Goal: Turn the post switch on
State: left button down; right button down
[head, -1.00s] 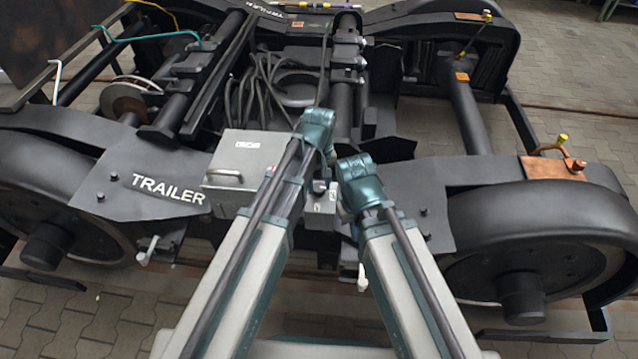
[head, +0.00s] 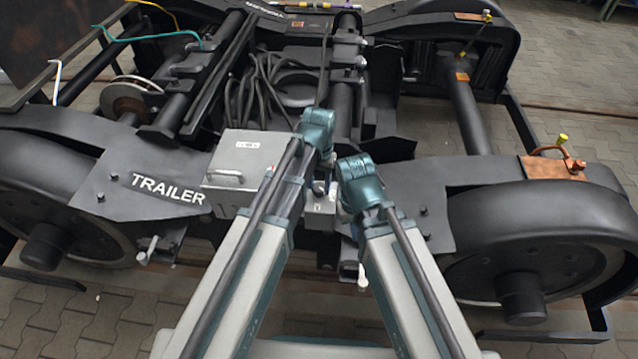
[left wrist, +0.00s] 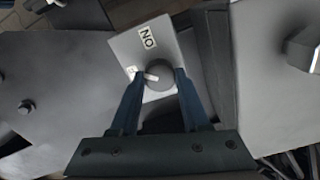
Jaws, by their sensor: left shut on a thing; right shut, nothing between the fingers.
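The post switch is a small grey box (head: 320,207) on the bogie frame, right of a larger grey box. In the left wrist view its face (left wrist: 124,48) carries an ON label (left wrist: 149,37), and a second small label (left wrist: 131,71) is partly covered. Its round dark knob (left wrist: 161,75) has a white pointer that points towards the small label's side, not at ON. My left gripper (left wrist: 158,84) is shut on the knob, one finger on each side; in the head view my left gripper (head: 322,186) is partly hidden by its arm. My right gripper (head: 354,229) is shut and empty, mostly hidden behind its arm.
A grey box with a handle (head: 240,165) stands left of the switch. A TRAILER plate (head: 135,190) and large wheels (head: 530,240) flank the middle. Cables (head: 265,95) lie behind. A copper-coloured block (head: 553,168) sits at right. Both my forearms are close together.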

aim_at(319, 187)
pick_arm(q)
jog(key=m, duration=0.5)
jog(key=shift+m, duration=2.5)
jog(key=shift+c, duration=1.9)
grip_release()
jog(key=shift+r, duration=0.1)
notch_tip(319, 187, up, 14)
jog(key=p, duration=1.4)
jog(key=shift+f, duration=0.2)
